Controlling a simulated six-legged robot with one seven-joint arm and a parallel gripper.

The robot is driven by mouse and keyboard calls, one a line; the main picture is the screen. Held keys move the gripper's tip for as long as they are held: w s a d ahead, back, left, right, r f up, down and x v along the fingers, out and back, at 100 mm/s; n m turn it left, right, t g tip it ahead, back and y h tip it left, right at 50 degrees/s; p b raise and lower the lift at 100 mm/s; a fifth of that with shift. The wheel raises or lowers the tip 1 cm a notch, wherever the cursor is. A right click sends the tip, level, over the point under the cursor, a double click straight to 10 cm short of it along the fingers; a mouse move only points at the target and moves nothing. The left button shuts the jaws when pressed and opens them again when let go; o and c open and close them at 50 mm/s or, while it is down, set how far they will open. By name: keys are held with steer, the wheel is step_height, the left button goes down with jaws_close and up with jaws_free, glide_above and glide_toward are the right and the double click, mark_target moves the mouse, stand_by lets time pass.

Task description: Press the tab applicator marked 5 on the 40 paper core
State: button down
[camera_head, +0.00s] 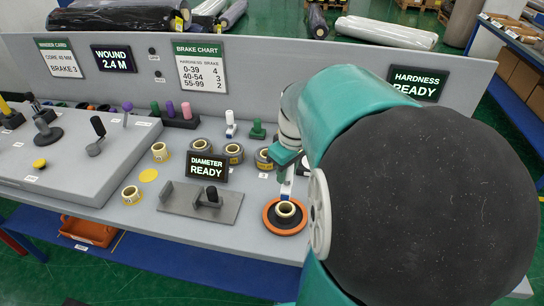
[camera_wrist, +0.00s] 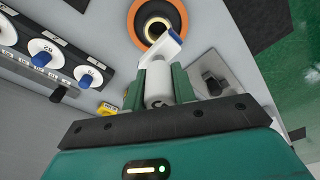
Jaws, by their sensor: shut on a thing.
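A white tab applicator with a blue edge (camera_wrist: 158,78) is held between the two green fingers of my gripper (camera_wrist: 157,84) in the wrist view. A dark mark, like a 5, shows on its near end. In the head view my gripper (camera_head: 287,168) is above a pale paper core (camera_head: 287,209), with the applicator's blue tip (camera_head: 285,192) pointing down close over it. The core stands in an orange-rimmed dark dish (camera_head: 270,224). In the wrist view the applicator overlaps the core (camera_wrist: 155,30); contact cannot be told. The core's number is not readable.
Several wrapped cores (camera_head: 232,153) stand behind the DIAMETER READY sign (camera_head: 207,166). A grey fixture with a black peg (camera_head: 206,204) lies left of the dish. Another core (camera_head: 131,196) stands farther left. A white and a green-handled applicator (camera_head: 257,131) stand at the back.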

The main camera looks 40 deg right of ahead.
mark_target(287, 183)
steer(key=shift+f, duration=3.2)
steer(key=shift+f, duration=0.85)
steer(key=shift+w+r, duration=0.1)
steer(key=shift+r, duration=4)
